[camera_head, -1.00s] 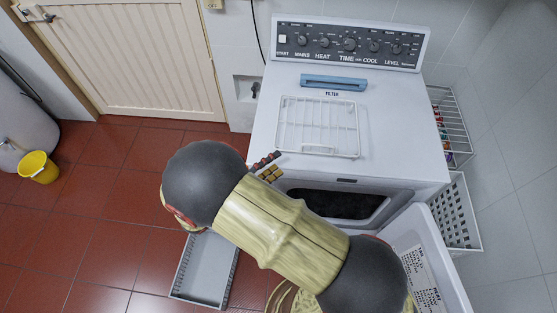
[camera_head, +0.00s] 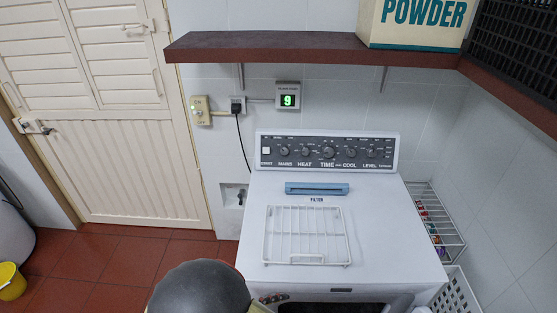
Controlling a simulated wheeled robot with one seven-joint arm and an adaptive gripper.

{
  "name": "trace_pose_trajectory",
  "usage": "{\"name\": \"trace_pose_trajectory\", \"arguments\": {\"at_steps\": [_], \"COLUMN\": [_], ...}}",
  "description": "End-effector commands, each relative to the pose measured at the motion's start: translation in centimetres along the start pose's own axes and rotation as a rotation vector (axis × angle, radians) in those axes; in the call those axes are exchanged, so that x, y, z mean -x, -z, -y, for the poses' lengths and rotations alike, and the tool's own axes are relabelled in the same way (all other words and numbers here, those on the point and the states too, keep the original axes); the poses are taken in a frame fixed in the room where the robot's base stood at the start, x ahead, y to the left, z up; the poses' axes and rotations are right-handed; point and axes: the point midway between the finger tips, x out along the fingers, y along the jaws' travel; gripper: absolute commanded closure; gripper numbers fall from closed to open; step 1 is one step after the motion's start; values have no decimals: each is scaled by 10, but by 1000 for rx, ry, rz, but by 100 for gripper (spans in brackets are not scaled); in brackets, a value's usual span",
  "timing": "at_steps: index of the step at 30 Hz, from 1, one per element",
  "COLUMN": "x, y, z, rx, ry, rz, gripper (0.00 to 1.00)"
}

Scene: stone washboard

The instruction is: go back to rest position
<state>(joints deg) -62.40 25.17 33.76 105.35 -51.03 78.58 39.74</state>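My arm shows at the bottom of the head view as a rounded dark grey joint in front of the white dryer (camera_head: 385,235). A small dark and reddish piece just right of that joint, at the dryer's front top edge, may be part of my gripper (camera_head: 274,298). Most of it is hidden or out of frame, so its fingers and anything between them cannot be made out.
A white wire rack (camera_head: 306,236) and a blue filter piece (camera_head: 317,188) lie on the dryer. A brown shelf (camera_head: 310,47) with a powder box (camera_head: 418,22) is above. A yellow bucket (camera_head: 10,282) stands at left. Red floor is clear between.

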Motion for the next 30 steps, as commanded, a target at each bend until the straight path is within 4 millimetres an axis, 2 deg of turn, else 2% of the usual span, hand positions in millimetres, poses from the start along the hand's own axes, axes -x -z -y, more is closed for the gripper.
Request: {"name": "trace_pose_trajectory", "arguments": {"at_steps": [7, 14, 21, 26, 30], "x": [1, 10, 16, 14, 7], "y": [-49, -92, -131, -160, -192], "z": [6, -9, -44, -73, -98], "rx": [40, -78, -336, -565, -796], "ry": [372, 724, 969, 1059, 1097], "rz": [-22, -148, -315, -416, -474], "gripper": [38, 38, 38, 38, 38]}}
